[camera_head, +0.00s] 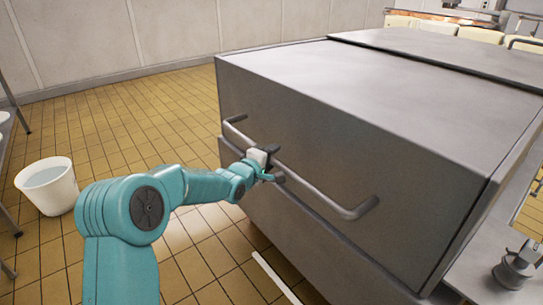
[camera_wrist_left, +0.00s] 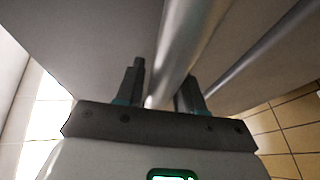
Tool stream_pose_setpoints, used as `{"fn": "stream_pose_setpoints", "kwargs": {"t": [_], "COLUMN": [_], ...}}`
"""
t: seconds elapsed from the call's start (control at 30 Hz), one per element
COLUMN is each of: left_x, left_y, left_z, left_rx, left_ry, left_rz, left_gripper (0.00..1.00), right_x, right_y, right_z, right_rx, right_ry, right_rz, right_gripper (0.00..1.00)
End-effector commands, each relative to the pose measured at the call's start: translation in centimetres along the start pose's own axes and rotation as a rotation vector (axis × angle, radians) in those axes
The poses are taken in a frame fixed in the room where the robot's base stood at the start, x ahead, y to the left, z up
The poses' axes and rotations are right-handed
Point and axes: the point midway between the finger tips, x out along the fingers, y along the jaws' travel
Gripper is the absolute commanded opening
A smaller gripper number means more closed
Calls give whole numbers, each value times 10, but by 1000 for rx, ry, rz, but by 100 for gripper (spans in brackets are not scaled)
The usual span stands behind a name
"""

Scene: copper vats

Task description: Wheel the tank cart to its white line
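The tank cart (camera_head: 310,110) is a big grey metal box filling the middle and right of the head view. A long bar handle (camera_head: 315,190) runs across its near side. My left gripper (camera_head: 272,163) is at the middle of this handle, its fingers on either side of the bar. In the left wrist view the bar (camera_wrist_left: 178,60) fills the gap between the fingers (camera_wrist_left: 160,92), which look shut on it. A white line (camera_head: 274,277) lies on the floor at the cart's near lower edge, partly hidden by the cart. My right gripper is not in view.
A white bucket (camera_head: 48,186) stands on the tiled floor at left, beside a rack (camera_head: 5,150) at the picture's edge. Yellow tiled floor (camera_head: 120,130) is clear between bucket and cart. A pale wall (camera_head: 110,40) closes the back. A metal ledge (camera_head: 490,262) shows at lower right.

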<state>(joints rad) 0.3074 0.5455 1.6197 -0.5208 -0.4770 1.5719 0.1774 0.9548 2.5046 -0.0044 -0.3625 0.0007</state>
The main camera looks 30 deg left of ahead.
Motion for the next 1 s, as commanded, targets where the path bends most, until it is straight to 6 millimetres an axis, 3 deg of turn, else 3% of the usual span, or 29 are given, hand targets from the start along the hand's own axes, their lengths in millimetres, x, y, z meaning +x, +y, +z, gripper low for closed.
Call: {"fn": "stream_pose_setpoints", "kwargs": {"t": [0.33,0.47,0.8,1.0], "left_x": [-2,-15,-102,-144], "left_y": [1,3,4,3], "left_z": [2,0,-1,0], "left_rx": [1,1,1,1], "left_ry": [-3,-2,0,0], "left_rz": [1,2,2,3], "left_gripper": [51,51,51,51], "right_x": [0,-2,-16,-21], "right_y": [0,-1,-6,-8], "right_z": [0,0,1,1], "right_rx": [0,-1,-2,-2], "right_ry": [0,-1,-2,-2], "right_rz": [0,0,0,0], "right_gripper": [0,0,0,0]}}
